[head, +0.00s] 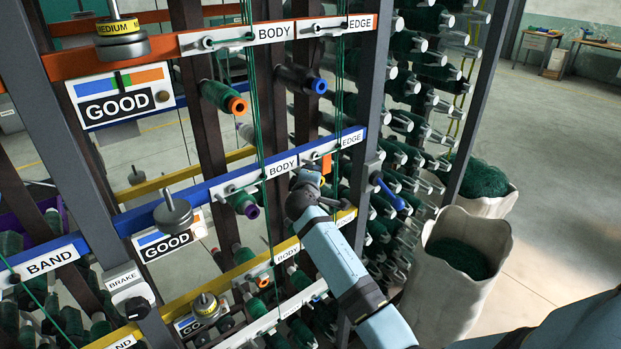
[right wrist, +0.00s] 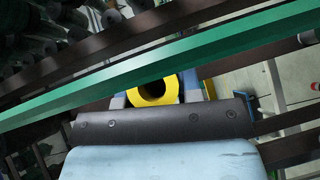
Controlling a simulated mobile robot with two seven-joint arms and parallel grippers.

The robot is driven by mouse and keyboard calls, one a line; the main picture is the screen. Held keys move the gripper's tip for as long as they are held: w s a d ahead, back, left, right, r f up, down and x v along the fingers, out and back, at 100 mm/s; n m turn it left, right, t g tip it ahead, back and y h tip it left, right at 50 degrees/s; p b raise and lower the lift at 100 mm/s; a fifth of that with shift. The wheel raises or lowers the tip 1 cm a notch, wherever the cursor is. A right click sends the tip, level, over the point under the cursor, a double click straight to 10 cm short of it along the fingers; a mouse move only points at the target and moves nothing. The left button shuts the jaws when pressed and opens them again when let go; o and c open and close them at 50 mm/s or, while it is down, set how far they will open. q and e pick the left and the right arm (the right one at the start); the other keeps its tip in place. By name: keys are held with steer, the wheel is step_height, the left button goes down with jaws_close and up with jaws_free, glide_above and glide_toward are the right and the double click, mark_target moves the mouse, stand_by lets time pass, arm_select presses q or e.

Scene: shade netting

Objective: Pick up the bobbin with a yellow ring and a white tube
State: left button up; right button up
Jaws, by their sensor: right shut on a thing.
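My right arm reaches from the lower right to the rack in the head view, with its gripper (head: 308,178) among the bobbins near the blue rail. In the right wrist view a bobbin with a yellow ring (right wrist: 155,90) and a dark hole faces the camera. It sits between the fingers of my right gripper, which is shut on it. Its tube is hidden behind the ring, so its colour cannot be told. In the head view my arm and the rack hide this bobbin. My left gripper is not in view.
A blue rail (head: 222,181) and an orange rail (head: 160,56) cross the rack. Bobbins with an orange ring (head: 237,106), a blue ring (head: 319,86) and a purple ring (head: 251,211) stick out nearby. Green threads hang close by.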

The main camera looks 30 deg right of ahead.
steer(key=s+d+b, duration=0.1)
steer(key=s, duration=1.8)
steer(key=shift+s+d, duration=0.25)
steer(key=shift+s+r, duration=0.1)
steer(key=shift+s, duration=0.2)
steer(key=s+d+p, duration=0.1)
steer(key=s, duration=1.8)
steer(key=shift+s+d, duration=0.15)
steer(key=shift+d, duration=0.1)
stand_by(0.5)
